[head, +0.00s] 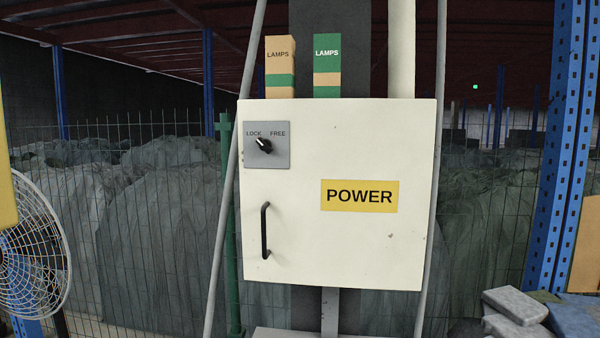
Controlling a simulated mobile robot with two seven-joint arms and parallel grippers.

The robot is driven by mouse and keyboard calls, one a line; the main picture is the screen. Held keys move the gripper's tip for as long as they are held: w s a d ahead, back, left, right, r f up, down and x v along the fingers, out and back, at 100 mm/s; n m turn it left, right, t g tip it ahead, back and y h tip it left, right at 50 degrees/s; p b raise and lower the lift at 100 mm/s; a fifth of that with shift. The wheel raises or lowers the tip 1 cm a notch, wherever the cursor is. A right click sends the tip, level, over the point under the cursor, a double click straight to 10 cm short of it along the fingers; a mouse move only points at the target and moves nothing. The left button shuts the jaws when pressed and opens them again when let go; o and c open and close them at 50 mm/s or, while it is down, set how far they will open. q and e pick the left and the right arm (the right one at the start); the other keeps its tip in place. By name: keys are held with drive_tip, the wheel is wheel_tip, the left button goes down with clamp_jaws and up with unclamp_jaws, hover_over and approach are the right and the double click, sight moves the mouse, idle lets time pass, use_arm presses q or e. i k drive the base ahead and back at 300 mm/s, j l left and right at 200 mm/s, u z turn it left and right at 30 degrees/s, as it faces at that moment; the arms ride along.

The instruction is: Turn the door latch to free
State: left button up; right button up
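The door latch is a small black rotary knob (265,146) on a grey plate (281,160) at the upper left of a white cabinet door (350,250). The plate is marked LOCK on the left and FREE on the right. The knob's white mark points up and to the left, toward LOCK. A black vertical handle (264,231) is fixed to the door below the latch. The door looks closed. Neither of my grippers shows in the head view.
Two LAMPS boxes, one mostly brown (280,65) and one mostly green (327,58), stand on the cabinet. A fan (32,245) is at the left edge. A blue rack post (565,140) and grey blocks (515,304) are at the right. Wire fencing runs behind.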

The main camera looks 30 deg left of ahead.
sight(265, 145)
drive_tip(key=i+j+u, duration=0.15)
drive_tip(key=i+j, duration=0.55)
drive_tip(key=j, duration=0.25)
drive_tip(key=j+u, duration=0.1)
drive_tip(key=j, duration=0.2)
drive_tip(key=i+j+u, duration=0.1)
drive_tip(key=j, duration=0.25)
drive_tip(key=j+u, duration=0.1)
drive_tip(key=j, duration=0.45)
drive_tip(key=i+j, duration=0.1)
drive_tip(key=j, duration=0.4)
drive_tip(key=u, duration=0.05)
